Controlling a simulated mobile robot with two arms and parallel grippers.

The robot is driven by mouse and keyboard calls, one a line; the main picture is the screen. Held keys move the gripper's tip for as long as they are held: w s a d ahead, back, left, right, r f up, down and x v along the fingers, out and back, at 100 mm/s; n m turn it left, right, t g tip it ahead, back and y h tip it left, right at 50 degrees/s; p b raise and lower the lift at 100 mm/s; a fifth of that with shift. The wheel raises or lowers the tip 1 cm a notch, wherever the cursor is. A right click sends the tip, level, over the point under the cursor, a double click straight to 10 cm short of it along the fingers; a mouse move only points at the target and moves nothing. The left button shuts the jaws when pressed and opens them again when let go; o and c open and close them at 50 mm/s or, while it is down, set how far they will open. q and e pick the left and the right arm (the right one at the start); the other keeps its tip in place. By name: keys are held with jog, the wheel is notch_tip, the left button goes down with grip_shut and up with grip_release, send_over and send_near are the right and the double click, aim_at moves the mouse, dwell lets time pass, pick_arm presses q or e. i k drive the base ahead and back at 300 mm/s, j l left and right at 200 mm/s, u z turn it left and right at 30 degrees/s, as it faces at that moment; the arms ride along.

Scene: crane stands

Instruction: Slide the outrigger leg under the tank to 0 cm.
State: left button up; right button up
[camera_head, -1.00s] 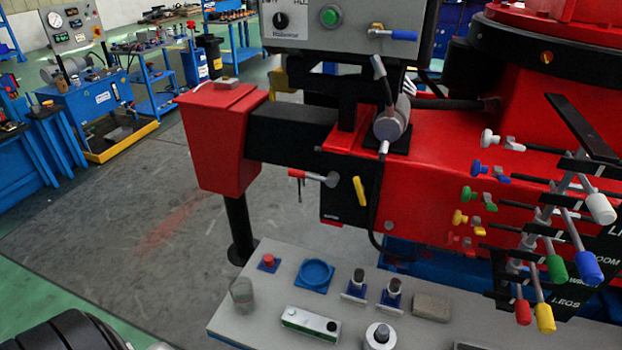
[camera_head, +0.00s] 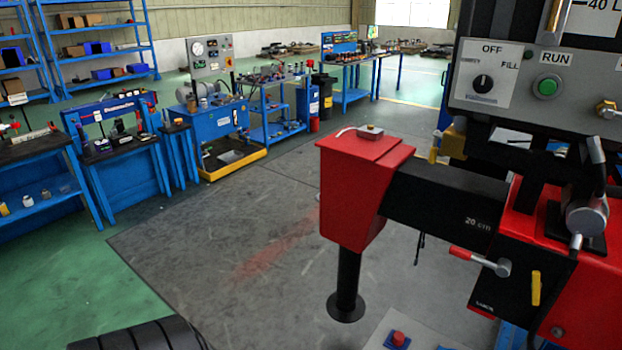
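The outrigger leg is a black beam (camera_head: 440,198) coming out of the black housing (camera_head: 490,262) at the right, with a "20 cm" mark showing near the housing. A red box (camera_head: 360,195) caps its outer end, and a black jack post with a round foot (camera_head: 346,305) stands below it. A red-handled lever (camera_head: 478,260) and a yellow handle (camera_head: 536,288) are on the housing. The tank (camera_head: 597,22), marked "40 L", is cut off at the top right, above a control panel (camera_head: 520,85). Neither of my grippers is in view.
A grey tabletop (camera_head: 420,338) with a red button (camera_head: 398,338) lies at the bottom. Open floor (camera_head: 220,255) spreads left of the leg. Blue workbenches (camera_head: 125,150) and a blue machine (camera_head: 215,118) stand farther back. A black ribbed shape (camera_head: 140,338) is at the bottom left.

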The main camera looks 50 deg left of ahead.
aim_at(368, 178)
jog(key=k+j, duration=0.1)
jog(key=j, duration=1.15)
jog(key=k+j, duration=0.15)
jog(key=j, duration=1.05)
jog(key=k+j, duration=0.15)
jog(key=j, duration=0.45)
jog(key=k+j, duration=0.1)
jog(key=j, duration=1.15)
